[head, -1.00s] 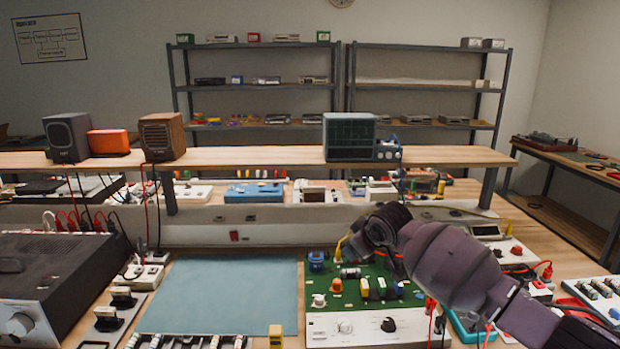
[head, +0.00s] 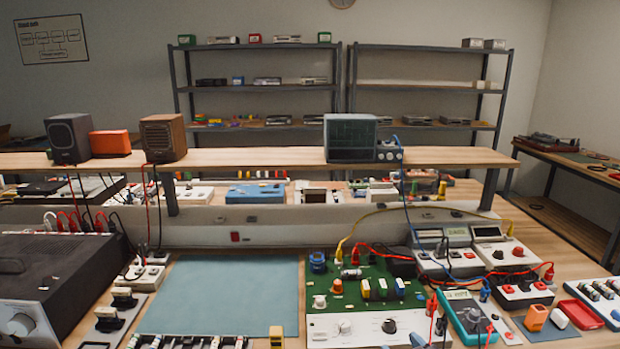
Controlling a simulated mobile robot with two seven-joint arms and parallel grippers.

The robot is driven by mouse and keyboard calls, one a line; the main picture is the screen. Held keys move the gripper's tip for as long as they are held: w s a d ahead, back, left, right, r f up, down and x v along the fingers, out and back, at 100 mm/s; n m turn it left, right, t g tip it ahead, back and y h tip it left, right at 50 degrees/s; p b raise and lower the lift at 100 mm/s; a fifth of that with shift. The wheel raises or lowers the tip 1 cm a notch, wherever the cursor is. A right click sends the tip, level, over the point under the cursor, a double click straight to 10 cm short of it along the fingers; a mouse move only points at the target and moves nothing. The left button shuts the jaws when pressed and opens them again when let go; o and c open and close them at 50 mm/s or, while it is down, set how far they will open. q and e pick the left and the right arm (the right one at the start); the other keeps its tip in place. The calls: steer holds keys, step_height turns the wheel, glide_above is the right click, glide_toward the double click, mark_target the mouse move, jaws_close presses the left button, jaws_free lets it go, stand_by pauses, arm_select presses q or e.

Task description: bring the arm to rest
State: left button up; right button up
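A green circuit board (head: 372,284) with several coloured components and a white front panel with knobs (head: 366,328) stands at the centre. A yellow lead and a red lead run from the board to the meters on its right.
A teal mat (head: 220,294) lies clear left of the board. A black amplifier (head: 50,283) fills the left. Bench meters (head: 445,250), a teal multimeter (head: 466,315) and a red tray (head: 581,314) crowd the right. A raised shelf (head: 255,157) with an oscilloscope (head: 350,138) spans behind.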

steer(key=s+d+f+m+g+h, duration=0.2)
steer(key=s+d+f, duration=0.2)
steer(key=s+f, duration=0.4)
steer(key=s+d+f+m+g+h, duration=0.2)
steer(key=s+d+f, duration=0.3)
steer(key=s, duration=1)
step_height(320, 180, down, 3)
steer(key=shift+s+r, duration=0.15)
steer(key=shift+s, duration=0.25)
